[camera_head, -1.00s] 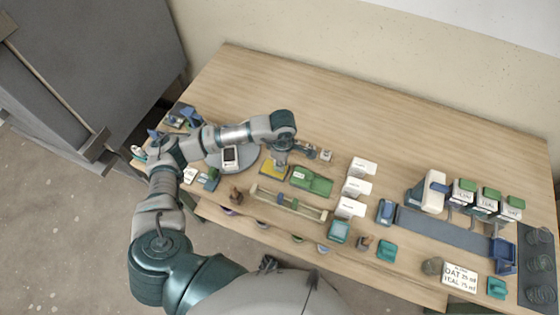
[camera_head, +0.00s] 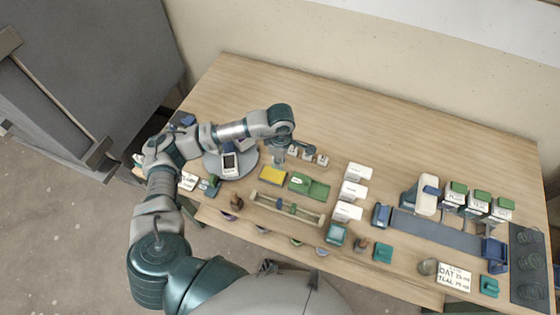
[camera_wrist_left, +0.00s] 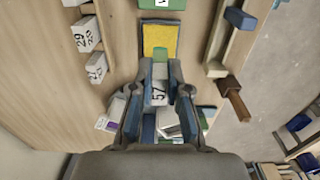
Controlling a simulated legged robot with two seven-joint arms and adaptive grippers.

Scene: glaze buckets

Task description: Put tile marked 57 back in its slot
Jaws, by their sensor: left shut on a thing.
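My left gripper (camera_head: 279,160) is over the table, just behind the yellow pad (camera_head: 272,175). In the left wrist view the gripper (camera_wrist_left: 160,90) is shut on a pale tile marked 57 (camera_wrist_left: 158,96), held between its two fingers. The yellow pad (camera_wrist_left: 160,40) lies beyond the fingertips in that view. White tiles stand to its left, one of them marked 29 (camera_wrist_left: 84,36). In the head view a row of small white tiles (camera_head: 322,160) stands right of the gripper. I cannot make out an empty slot. My right gripper is not in view.
A green tray (camera_head: 316,190) lies right of the yellow pad. A wooden rack (camera_head: 287,208) is in front. A round grey stand with a white device (camera_head: 230,164) is at left. White boxes (camera_head: 353,190) stand farther right. The table's back is clear.

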